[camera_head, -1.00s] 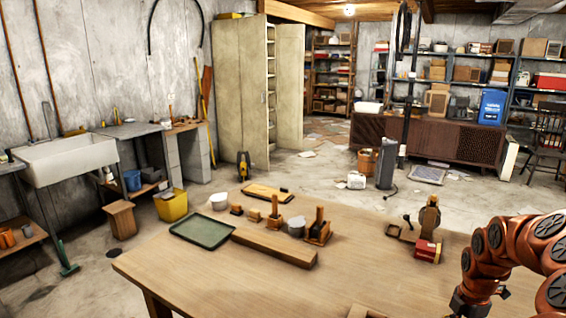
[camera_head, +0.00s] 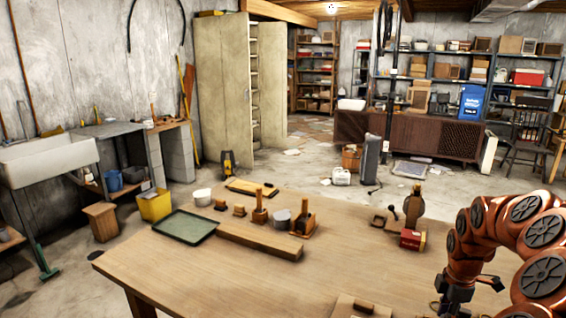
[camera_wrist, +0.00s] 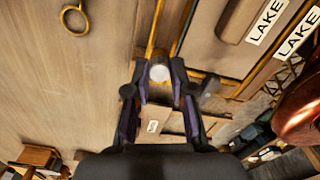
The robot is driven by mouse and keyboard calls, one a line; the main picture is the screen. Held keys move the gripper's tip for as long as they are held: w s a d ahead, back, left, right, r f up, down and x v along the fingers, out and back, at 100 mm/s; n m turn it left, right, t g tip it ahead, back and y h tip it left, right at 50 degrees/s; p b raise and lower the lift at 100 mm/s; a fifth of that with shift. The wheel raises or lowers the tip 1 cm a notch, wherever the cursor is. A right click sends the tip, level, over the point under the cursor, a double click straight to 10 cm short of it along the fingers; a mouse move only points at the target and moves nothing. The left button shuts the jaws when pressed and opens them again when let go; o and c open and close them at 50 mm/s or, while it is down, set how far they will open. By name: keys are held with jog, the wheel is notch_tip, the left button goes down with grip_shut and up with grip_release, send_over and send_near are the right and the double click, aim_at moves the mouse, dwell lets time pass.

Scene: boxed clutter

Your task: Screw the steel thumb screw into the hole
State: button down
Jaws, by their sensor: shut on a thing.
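In the wrist view my gripper (camera_wrist: 160,78) is shut on a small round, pale metal piece (camera_wrist: 160,73), which looks like the steel thumb screw. Its round end faces the camera between the fingertips, and the rest of it is hidden. A brass-edged wooden panel lies beyond the fingertips; I cannot make out the hole or whether the screw touches anything. In the head view my gripper (camera_head: 455,300) is low at the right, over the table's near side, and its fingertips are not clear.
The wooden table (camera_head: 160,272) carries a green tray (camera_head: 185,226), a long wooden block (camera_head: 260,242), several small wooden pieces and a red box (camera_head: 412,239). A wooden piece (camera_head: 362,306) sits at the near edge. A brass ring (camera_wrist: 73,19) and LAKE labels (camera_wrist: 266,21) show in the wrist view.

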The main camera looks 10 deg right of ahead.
jog(key=shift+m, duration=0.5)
jog(key=shift+f+m+b, duration=0.1)
jog(key=shift+m+b, duration=1.85)
jog(key=shift+m, duration=0.35)
jog(key=shift+f+m+b, duration=0.1)
jog(key=shift+m+b, duration=0.35)
jog(key=shift+m, duration=0.15)
jog(key=shift+m+b, duration=1.25)
jog(key=shift+m, duration=0.75)
